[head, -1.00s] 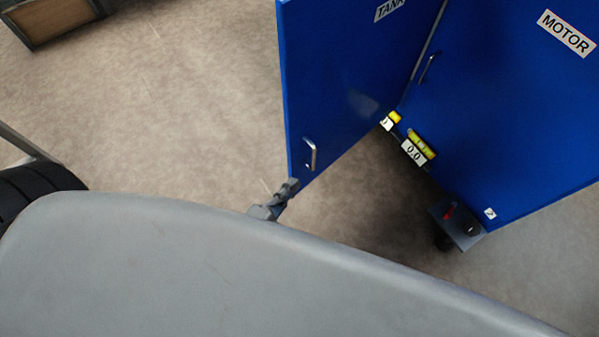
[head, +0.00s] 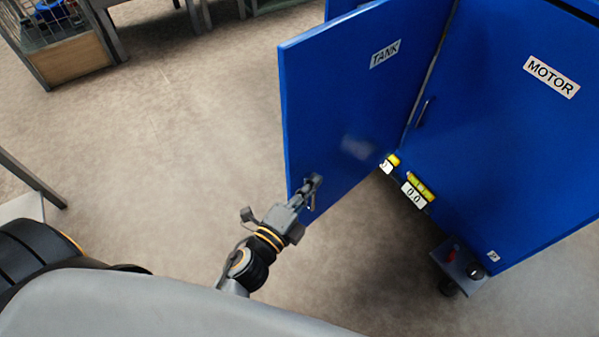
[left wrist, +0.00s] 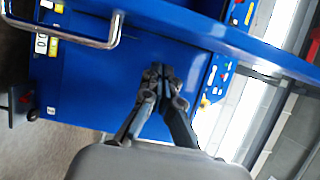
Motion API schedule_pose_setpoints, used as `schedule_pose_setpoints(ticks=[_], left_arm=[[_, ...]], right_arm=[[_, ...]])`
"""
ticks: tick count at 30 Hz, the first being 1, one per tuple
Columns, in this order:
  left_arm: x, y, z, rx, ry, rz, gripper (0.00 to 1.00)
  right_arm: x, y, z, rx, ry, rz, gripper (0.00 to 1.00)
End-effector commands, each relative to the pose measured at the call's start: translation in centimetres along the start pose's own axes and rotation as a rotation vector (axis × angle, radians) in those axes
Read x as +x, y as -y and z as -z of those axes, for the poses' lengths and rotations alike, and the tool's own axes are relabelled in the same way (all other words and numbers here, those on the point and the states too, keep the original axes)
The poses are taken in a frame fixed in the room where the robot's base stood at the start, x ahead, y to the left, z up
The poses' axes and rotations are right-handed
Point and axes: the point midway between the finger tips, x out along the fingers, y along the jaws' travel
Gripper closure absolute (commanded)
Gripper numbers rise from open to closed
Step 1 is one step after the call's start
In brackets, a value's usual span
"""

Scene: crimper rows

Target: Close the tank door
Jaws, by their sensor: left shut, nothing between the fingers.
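The blue tank door (head: 345,110), with a white TANK label, stands swung open from the blue cabinet in the head view. Its metal handle (head: 310,200) is near the lower free edge and is partly hidden by my left gripper (head: 314,183). My left gripper is shut and empty, at the handle in the picture; whether it touches the door I cannot tell. In the left wrist view the shut fingers (left wrist: 158,75) show in front of blue panels, with the handle (left wrist: 75,40) at the upper left, apart from the fingers. My right gripper is not in view.
The closed MOTOR door (head: 510,130) is to the right of the tank door. Below it are yellow-and-white 0.0 tags (head: 415,192) and a grey caster base (head: 460,265). A wood-sided crate (head: 70,55) stands at the upper left. The floor left of the door is clear.

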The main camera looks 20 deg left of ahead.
Motion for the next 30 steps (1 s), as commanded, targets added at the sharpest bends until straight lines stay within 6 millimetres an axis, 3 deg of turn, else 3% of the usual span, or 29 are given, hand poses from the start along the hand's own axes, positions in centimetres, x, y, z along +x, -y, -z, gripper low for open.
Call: schedule_pose_setpoints(ticks=[1, 6, 23, 30], left_arm=[[0.0, 0.0, -1.1, 0.009, 0.003, -0.004, 1.00], [0.4, -0.1, -2.8, 0.004, 0.002, -0.004, 1.00], [0.5, -0.2, -3.6, 0.004, -0.001, -0.004, 1.00], [-0.1, -0.2, -6.1, 0.009, -0.031, -0.004, 1.00]], right_arm=[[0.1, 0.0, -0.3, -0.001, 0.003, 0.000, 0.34], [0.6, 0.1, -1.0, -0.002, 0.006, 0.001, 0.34], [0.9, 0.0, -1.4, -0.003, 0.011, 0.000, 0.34], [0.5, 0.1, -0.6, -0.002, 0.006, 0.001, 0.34]])
